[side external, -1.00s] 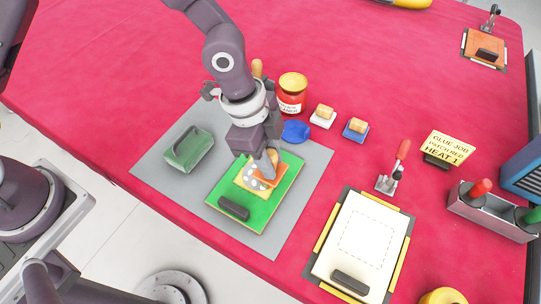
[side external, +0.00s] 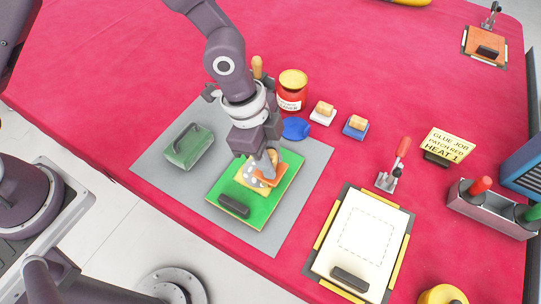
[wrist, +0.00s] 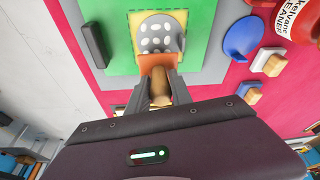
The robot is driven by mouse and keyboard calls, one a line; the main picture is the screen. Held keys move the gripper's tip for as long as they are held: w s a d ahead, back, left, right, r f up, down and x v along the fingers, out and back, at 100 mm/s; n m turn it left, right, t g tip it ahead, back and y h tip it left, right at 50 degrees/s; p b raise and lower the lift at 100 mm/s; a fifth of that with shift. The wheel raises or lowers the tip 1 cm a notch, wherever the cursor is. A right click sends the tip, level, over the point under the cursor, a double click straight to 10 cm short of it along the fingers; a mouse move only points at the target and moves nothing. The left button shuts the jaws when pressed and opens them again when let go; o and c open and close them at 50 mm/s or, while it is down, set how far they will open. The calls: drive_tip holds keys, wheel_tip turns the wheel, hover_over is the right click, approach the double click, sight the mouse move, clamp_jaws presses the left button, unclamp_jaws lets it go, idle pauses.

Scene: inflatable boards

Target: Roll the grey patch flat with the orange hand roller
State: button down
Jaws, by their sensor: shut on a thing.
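The grey patch (wrist: 158,36), with pale dots, lies on a yellow area of the green board (side external: 226,190). In the side view the patch (side external: 251,172) is partly hidden by my gripper. My gripper (wrist: 160,92) is shut on the wooden handle of the orange hand roller (wrist: 156,63). The orange head is at the near edge of the patch in the wrist view, low over the board; whether it touches the patch is not clear. The roller also shows in the side view (side external: 271,177), under my fingers.
A dark bar (side external: 234,206) lies on the board's edge. The board rests on a grey mat (side external: 290,215), with a green handled block (side external: 187,150) to the left. A blue disc (side external: 296,129), a red jar (side external: 292,92) and small wood-topped blocks stand behind and to the right.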

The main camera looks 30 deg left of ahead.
drive_tip(key=shift+f, duration=0.1)
drive_tip(key=shift+a, duration=3)
drive_tip(key=shift+d, duration=3)
drive_tip(key=shift+a, duration=3)
drive_tip(key=shift+d, duration=3)
drive_tip(key=shift+r, duration=3.6)
